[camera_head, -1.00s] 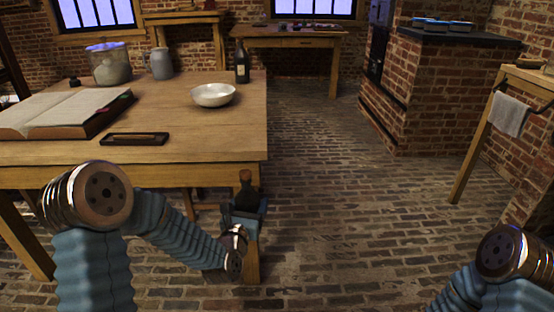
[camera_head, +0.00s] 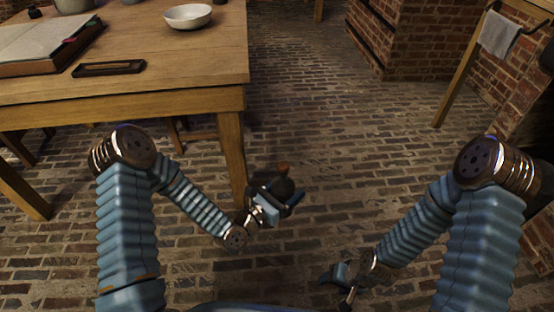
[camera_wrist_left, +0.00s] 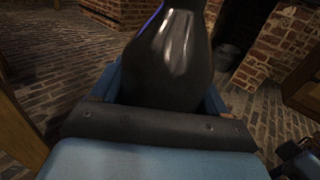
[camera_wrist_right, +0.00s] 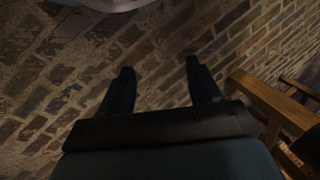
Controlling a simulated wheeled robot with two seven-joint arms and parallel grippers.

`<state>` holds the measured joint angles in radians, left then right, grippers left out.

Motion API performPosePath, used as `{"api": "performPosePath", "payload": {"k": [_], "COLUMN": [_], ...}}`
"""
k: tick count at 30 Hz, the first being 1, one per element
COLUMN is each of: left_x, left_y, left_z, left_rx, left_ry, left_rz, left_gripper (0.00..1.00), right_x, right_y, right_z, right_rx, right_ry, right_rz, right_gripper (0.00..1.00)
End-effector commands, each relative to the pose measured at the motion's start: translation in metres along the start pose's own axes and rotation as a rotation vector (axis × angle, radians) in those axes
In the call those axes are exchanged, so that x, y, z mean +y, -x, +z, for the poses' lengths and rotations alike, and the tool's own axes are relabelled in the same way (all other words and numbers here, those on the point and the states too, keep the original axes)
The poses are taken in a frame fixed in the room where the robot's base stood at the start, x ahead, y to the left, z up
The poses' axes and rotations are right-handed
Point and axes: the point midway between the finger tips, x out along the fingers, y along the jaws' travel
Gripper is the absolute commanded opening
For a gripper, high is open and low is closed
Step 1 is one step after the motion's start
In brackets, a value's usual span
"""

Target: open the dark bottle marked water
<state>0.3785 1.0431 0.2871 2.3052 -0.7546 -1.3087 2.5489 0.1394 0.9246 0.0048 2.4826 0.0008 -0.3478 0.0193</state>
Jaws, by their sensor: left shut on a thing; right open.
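The dark bottle (camera_head: 283,185) has a brown stopper or cork (camera_head: 283,168) at its top. My left gripper (camera_head: 277,194) is shut on the bottle and holds it up in front of the table's right corner, above the floor. In the left wrist view the glossy dark bottle (camera_wrist_left: 172,60) stands between the jaws; its top is cut off by the frame. No label can be read. My right gripper (camera_head: 335,277) is open and empty, lower and to the right of the bottle. Its two fingers, apart, also show in the right wrist view (camera_wrist_right: 158,88).
The wooden table (camera_head: 190,70) at the left bears an open book (camera_head: 40,42), a dark tray (camera_head: 108,68) and a white bowl (camera_head: 188,16). A towel (camera_head: 499,34) hangs on a wooden stand at the right. The brick floor between is clear.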

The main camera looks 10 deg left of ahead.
Motion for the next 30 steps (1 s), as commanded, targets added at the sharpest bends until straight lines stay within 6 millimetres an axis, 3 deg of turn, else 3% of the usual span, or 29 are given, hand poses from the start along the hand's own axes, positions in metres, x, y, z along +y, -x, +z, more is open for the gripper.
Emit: {"api": "performPosePath", "payload": {"k": [5,8,12,16,20,24,30], "left_x": [0.000,0.000,0.000,0.000,0.000,0.000,0.000], "left_y": [0.000,0.000,-0.001,-0.001,-0.001,-0.001,-0.001], "left_z": [0.001,0.001,0.001,0.001,0.001,0.001,0.001], "left_rx": [-0.003,-0.003,-0.003,-0.003,-0.003,-0.003,-0.003], "left_ry": [-0.001,-0.001,-0.001,-0.001,-0.001,-0.001,-0.001], "left_rz": [-0.002,-0.001,-0.001,-0.001,-0.001,0.000,0.000], "left_gripper": [0.12,0.12,0.12,0.12,0.12,0.12,0.12], "right_x": [-0.019,-0.045,-0.097,-0.157,-0.231,-0.288,-0.330], "right_y": [0.024,0.054,0.110,0.166,0.216,0.247,0.290], "right_z": [-0.067,-0.119,-0.179,-0.214,-0.224,-0.206,-0.177], "right_rx": [0.103,0.187,0.288,0.328,0.271,0.147,0.067], "right_ry": [-0.041,-0.088,-0.167,-0.228,-0.266,-0.293,-0.361], "right_rz": [0.027,0.023,-0.022,-0.086,-0.108,-0.003,0.198], "right_gripper": [0.63,0.63,0.63,0.63,0.63,0.63,0.63]}}
